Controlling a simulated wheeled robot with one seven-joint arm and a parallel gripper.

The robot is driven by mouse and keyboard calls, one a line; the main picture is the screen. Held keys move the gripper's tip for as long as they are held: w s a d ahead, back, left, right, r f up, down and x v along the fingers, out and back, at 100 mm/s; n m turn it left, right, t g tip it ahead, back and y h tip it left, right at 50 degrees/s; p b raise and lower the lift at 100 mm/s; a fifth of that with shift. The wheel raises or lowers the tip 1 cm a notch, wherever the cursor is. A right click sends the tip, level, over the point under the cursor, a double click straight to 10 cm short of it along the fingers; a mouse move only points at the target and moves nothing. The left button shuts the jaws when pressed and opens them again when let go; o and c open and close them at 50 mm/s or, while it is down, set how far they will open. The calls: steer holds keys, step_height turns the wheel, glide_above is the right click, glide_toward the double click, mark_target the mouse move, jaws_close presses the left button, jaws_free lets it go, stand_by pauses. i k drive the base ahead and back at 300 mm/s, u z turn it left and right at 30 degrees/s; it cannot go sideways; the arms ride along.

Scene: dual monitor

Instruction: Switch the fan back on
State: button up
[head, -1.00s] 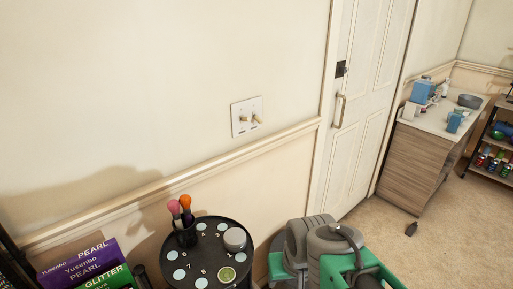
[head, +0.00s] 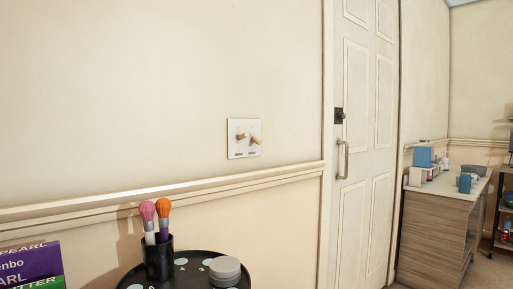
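A white switch plate (head: 244,138) is on the cream wall, left of the door and above the chair rail. It carries two brass-coloured toggles side by side, a left toggle (head: 241,136) and a right toggle (head: 254,140). Small dark labels sit under them, too small to read, so I cannot tell which one is for the fan. Their exact up or down positions are also unclear. No fan is in view. My gripper is not in view, and nothing covers the plate.
A round black stand (head: 192,284) holds a cup with brushes (head: 158,257) and a grey round tin (head: 225,270) below the plate. Purple and green boxes (head: 30,266) are at the lower left. A closed white door (head: 365,140) and a wooden desk (head: 437,230) stand right.

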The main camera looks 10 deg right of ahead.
mark_target(258, 142)
steer(key=z, duration=0.05)
steer(key=k, duration=0.5)
steer(key=z, duration=1.7)
steer(key=i, duration=1.95)
steer(key=u, duration=4.1)
